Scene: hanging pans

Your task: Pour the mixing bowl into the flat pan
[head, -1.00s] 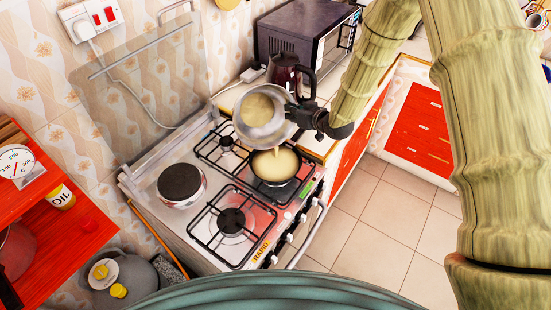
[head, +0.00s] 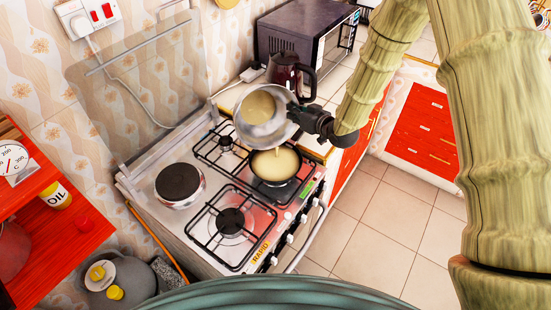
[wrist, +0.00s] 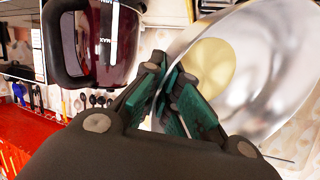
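The metal mixing bowl (head: 276,133) is tilted above the stove, with pale yellow batter inside. It also shows on the right of the wrist view (wrist: 285,75). A thin stream of batter falls from its lower edge into the flat pan (head: 275,184). The pan sits on the right-hand burner, and pale batter covers its bottom. My gripper (head: 299,119) is at the bowl's right side. In the wrist view its green-padded fingers (wrist: 180,98) are closed on the bowl's rim. The exact contact is partly hidden by the fingers.
A dark red kettle (head: 285,72) stands on the counter close behind the bowl. A black microwave (head: 300,42) is behind it. The stove (head: 165,215) has a free front burner (head: 230,221) and a hotplate (head: 180,182). A raised glass lid (head: 140,85) stands at the stove's back.

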